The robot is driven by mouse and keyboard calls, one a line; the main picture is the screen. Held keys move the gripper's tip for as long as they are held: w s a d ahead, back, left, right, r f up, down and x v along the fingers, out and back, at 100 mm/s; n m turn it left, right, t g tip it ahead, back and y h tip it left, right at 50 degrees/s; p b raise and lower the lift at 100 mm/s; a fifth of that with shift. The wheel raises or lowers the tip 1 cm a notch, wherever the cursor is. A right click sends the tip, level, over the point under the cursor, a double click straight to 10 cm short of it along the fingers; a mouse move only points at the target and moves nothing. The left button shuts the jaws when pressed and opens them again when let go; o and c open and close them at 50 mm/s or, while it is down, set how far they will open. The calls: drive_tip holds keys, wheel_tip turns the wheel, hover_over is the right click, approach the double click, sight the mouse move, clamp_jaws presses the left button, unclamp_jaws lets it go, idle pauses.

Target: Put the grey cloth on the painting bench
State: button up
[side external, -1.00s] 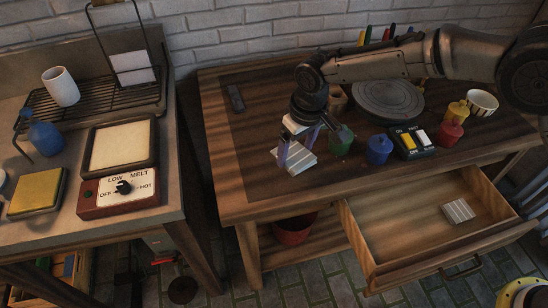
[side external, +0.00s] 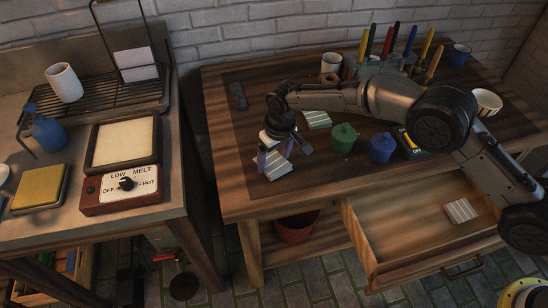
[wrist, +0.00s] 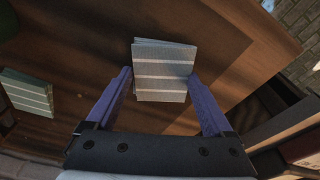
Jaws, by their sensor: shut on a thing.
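The grey cloth (wrist: 161,72), folded and crossed by white stripes, is between the two purple fingers of my gripper (wrist: 160,80) in the wrist view. My gripper is shut on it. In the side view, my gripper (side external: 273,158) is low over the left part of the painting bench (side external: 235,185), and the cloth (side external: 272,168) shows under the fingers. I cannot tell whether the cloth touches the bench top or is just above it.
A green striped cloth (side external: 315,120) lies behind my gripper. A green pot (side external: 343,140) and a blue pot (side external: 381,149) stand to the right. The drawer (side external: 400,225) is open with a pale striped cloth (side external: 460,210) inside. The bench's front left is clear.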

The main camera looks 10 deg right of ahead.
sight(278, 167)
drive_tip(key=shift+f, duration=0.2)
drive_tip(key=o, duration=1.1)
drive_tip(key=r, duration=0.4)
drive_tip(key=s+r, duration=0.1)
drive_tip(key=r, duration=0.7)
drive_tip(key=shift+s+d, duration=0.3)
